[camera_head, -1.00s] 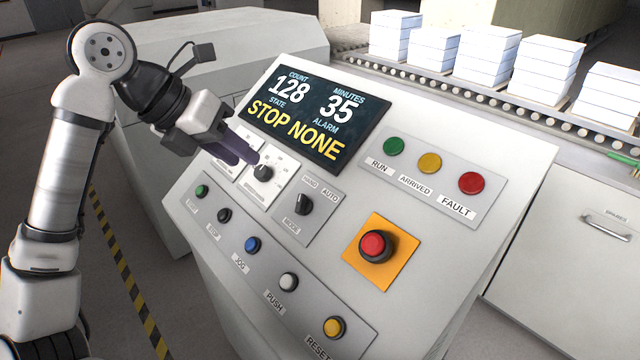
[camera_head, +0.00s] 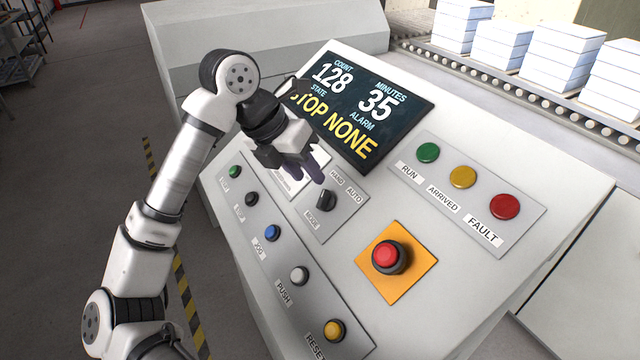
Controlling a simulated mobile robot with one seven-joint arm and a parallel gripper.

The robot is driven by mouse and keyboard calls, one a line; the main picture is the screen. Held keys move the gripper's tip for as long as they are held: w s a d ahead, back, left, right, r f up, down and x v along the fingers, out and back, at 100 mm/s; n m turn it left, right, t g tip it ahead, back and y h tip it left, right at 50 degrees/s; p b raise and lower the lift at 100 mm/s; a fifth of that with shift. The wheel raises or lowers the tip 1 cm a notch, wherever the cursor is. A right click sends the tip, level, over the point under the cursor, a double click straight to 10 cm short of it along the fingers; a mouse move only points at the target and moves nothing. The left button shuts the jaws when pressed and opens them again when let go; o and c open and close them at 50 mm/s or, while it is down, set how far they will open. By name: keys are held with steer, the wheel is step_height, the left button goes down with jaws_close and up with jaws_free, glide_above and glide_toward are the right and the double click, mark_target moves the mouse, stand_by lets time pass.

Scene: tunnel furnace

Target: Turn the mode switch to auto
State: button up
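The mode switch (camera_head: 326,200) is a black rotary knob on a small grey plate on the sloped panel. HAND and AUTO labels stand above it and a MODE label below it. Which label the knob points to is too small to tell. My gripper (camera_head: 306,174) is just up and left of the switch, over the neighbouring dial plate, with its dark fingers pointing down right. The two fingers look a little apart, with nothing seen between them. They appear clear of the switch. The dial left of the switch is hidden behind my gripper.
A display (camera_head: 362,108) reads STOP and NONE, partly covered by my arm. A row of push buttons with a blue one (camera_head: 271,232) lies below. A red emergency button (camera_head: 387,255) on an orange plate (camera_head: 420,268) sits to the right. Lamps (camera_head: 462,177) are farther right.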

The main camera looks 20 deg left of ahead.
mark_target(323, 195)
steer(key=p+x, duration=0.1)
steer(key=x, duration=0.5)
steer(key=shift+d+f, duration=0.1)
steer(key=shift+f, duration=0.05)
steer(key=shift+c, duration=0.2)
jaws_close()
